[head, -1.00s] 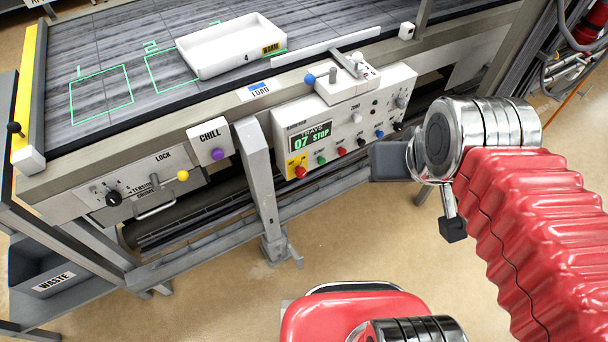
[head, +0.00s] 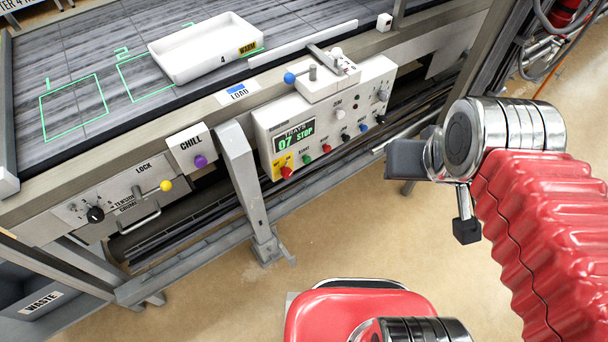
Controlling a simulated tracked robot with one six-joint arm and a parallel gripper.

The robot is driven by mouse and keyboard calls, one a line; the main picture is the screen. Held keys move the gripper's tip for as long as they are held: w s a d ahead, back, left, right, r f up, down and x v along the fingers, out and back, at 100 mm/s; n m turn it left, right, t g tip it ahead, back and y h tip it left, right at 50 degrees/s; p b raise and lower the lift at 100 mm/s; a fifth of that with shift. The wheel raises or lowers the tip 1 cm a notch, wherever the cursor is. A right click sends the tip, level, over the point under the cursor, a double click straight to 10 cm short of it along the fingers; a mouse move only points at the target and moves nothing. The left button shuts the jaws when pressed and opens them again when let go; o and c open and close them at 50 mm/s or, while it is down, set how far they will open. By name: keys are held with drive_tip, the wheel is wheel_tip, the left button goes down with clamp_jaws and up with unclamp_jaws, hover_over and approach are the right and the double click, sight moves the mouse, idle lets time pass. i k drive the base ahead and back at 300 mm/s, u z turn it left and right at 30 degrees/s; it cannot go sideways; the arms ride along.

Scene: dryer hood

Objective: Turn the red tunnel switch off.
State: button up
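A white control panel (head: 262,125) hangs on the front of the machine. Another red knob (head: 326,148) is in the row of small coloured controls. Their small labels are unreadable, so I cannot tell which red control is the tunnel switch. My gripper end (head: 432,160), with a chrome joint, a dark grey block and a black tip, is right of the panel, apart from it. Its fingers are not clearly made out.
A box with a blue-knobbed lever (head: 290,78) stands above the panel. A CHILL box (head: 192,150) with a purple knob and a LOCK plate (head: 120,195) are left. A grey post (head: 240,180) stands between. A white tray (head: 205,50) lies on the belt. Floor in front is open.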

sight(286, 172)
drive_tip(key=z, duration=0.25)
drive_tip(key=k, duration=1.25)
drive_tip(key=u, duration=1.35)
drive_tip(key=i, duration=1)
drive_tip(key=u, duration=0.1)
